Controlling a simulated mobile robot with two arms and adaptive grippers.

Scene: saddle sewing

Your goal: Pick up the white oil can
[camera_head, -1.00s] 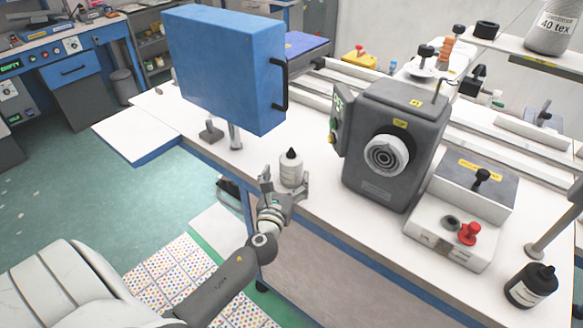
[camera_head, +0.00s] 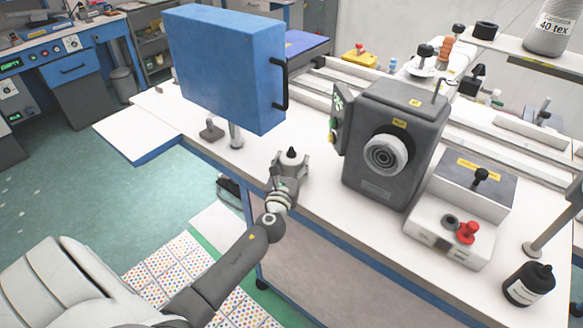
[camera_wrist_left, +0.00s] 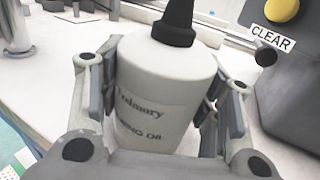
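The white oil can (camera_head: 291,160) is a white bottle with a black pointed cap. It stands upright near the front edge of the white workbench, with its lower part hidden by my gripper in the head view. My left gripper (camera_head: 290,168) is around it, one finger on each side. In the left wrist view the white oil can (camera_wrist_left: 165,85) fills the space between the finger pads of my left gripper (camera_wrist_left: 163,90). The pads lie close against both sides, and it looks held. My right gripper is not in view.
A blue box with a black handle (camera_head: 228,70) overhangs the bench at left. A dark grey machine with a round dial (camera_head: 395,145) stands right of the can. A black bottle (camera_head: 529,285) is at the right front. Bare bench (camera_head: 325,205) lies between can and machine.

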